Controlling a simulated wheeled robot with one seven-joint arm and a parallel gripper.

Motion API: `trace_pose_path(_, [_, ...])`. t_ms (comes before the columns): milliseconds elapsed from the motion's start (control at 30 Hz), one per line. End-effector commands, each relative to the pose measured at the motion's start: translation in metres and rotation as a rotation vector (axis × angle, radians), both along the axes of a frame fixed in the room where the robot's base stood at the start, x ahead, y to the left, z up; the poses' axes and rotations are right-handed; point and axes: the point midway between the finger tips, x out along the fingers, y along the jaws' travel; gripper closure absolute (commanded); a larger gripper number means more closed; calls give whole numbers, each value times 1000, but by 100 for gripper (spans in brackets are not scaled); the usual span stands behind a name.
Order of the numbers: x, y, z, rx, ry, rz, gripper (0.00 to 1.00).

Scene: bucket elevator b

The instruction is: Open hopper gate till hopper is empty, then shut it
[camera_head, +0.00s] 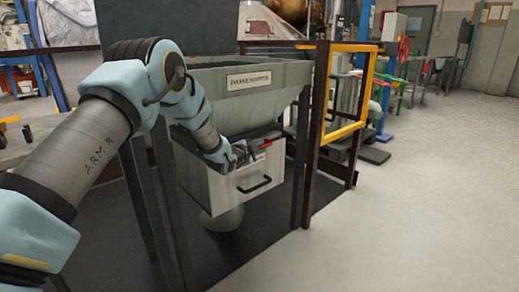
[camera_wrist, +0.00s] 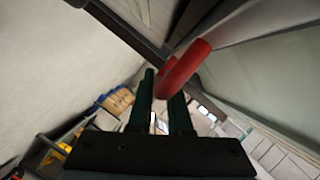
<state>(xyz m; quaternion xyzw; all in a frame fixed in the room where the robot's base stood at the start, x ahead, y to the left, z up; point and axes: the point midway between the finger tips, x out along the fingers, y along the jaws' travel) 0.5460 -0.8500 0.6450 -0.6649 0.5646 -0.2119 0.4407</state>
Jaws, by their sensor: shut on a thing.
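The grey-green hopper (camera_head: 222,97) with a white label stands on dark legs in the head view. Under it is a grey box (camera_head: 215,186) with a black handle (camera_head: 255,186) on its front. My gripper (camera_head: 246,151) is at the box's upper front, by a red handle (camera_head: 265,145). The inside of the hopper and the gate plate are hidden, so I cannot tell how full the hopper is or how far the gate is open.
A yellow railing (camera_head: 349,47) on a brown frame stands right of the hopper. A round grey spout (camera_head: 222,219) hangs below the box over a dark mat (camera_head: 245,246). The pale floor (camera_head: 420,210) at the right is clear.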

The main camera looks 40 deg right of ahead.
Motion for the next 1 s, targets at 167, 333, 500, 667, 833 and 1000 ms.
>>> trace_pose_path(167, [0,0,-1,1,0,0,100])
trace_pose_path(333, [0,0,-1,1,0,0,100])
trace_pose_path(500, [0,0,-1,1,0,0,100])
trace_pose_path(667, [-4,0,-1,1,1,-2,100])
trace_pose_path(833, [-39,0,-3,2,2,-7,100])
trace_pose_path(1000, [-84,3,-3,1,2,-8,100])
